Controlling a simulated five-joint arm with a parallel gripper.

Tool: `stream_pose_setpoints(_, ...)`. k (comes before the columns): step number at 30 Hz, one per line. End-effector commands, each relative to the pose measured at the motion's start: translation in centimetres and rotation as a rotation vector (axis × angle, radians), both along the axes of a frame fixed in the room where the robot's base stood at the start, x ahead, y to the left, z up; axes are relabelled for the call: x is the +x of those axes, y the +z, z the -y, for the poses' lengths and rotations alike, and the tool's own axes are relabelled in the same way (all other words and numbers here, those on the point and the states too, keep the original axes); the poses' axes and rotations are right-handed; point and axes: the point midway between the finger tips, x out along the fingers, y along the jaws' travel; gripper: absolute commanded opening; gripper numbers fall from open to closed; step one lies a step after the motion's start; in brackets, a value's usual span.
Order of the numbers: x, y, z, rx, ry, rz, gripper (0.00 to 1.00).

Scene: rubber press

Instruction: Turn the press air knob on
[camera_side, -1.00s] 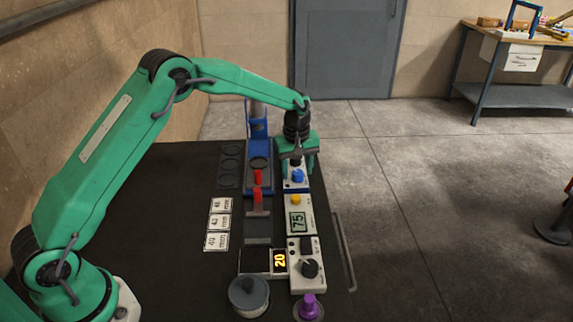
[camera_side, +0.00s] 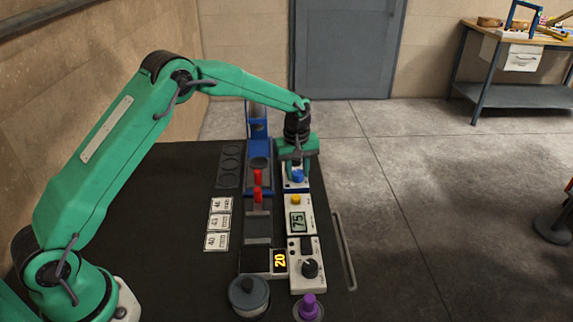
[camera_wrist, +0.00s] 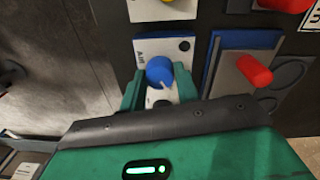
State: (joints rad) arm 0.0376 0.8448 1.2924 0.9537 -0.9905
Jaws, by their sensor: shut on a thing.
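The press air knob is a blue round knob (camera_side: 298,176) on a small white panel at the far end of the right-hand row. In the wrist view the blue knob (camera_wrist: 160,72) sits on the white panel (camera_wrist: 183,46), beside printed lettering that looks like "AIR", and a pale pointer mark shows on it. My gripper (camera_side: 297,168) points down over the panel. In the wrist view its two green fingers stand on either side of the knob and are shut on it.
The blue press (camera_side: 257,118) with red-handled parts (camera_side: 257,176) stands just left of the knob. Nearer are a yellow knob (camera_side: 296,199), a "75" display (camera_side: 297,222), a black dial (camera_side: 310,268) and a purple knob (camera_side: 308,305). Label cards (camera_side: 217,223) lie left.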

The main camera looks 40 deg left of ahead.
Motion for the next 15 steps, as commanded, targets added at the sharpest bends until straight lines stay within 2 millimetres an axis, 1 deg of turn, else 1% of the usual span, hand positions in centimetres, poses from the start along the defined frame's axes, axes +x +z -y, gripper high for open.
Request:
stream_pose_setpoints(8,-0.09,0.06,-0.16,0.006,-0.124,-0.008,0.09)
stream_pose_setpoints(15,-0.09,0.05,-0.24,0.014,-0.315,-0.018,0.09)
